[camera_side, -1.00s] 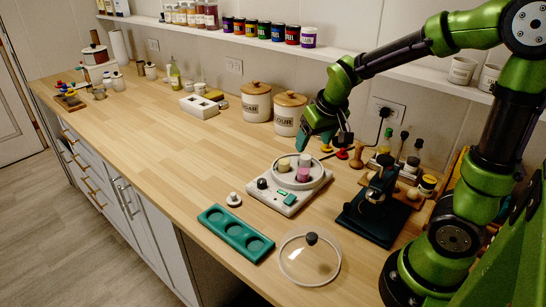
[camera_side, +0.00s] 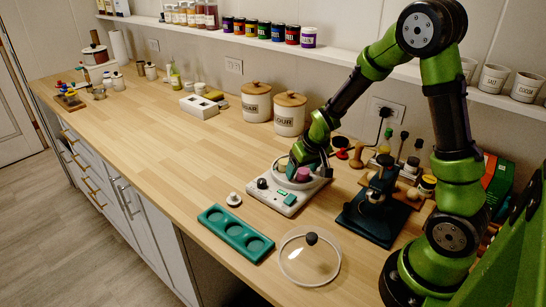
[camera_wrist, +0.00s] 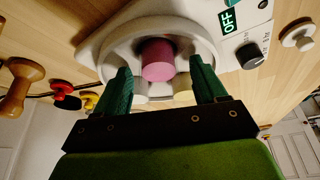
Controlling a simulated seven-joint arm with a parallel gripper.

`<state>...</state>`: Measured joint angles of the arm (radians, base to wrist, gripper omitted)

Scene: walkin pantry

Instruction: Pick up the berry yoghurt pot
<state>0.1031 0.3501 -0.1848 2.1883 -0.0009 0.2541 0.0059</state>
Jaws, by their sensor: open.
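The berry yoghurt pot, a pink cylinder (camera_side: 303,174), stands in the round well of the white yoghurt maker (camera_side: 283,199). In the wrist view the pink pot (camera_wrist: 158,60) shows in the gap between my fingertips, untouched as far as I can see. My gripper (camera_wrist: 160,68) is open and empty, low over the maker; in the side view it hides part of the well. A pale pot and a cream pot (camera_wrist: 183,88) stand in the same well, partly hidden behind my fingers in the wrist view.
A green tray (camera_side: 219,218) with round hollows and a clear lid (camera_side: 309,265) with a dark knob lie in front. A small white knobbed piece (camera_side: 234,199) sits near the tray. A dark stand (camera_side: 375,211) is to the right; flour and sugar jars (camera_side: 290,113) stand behind.

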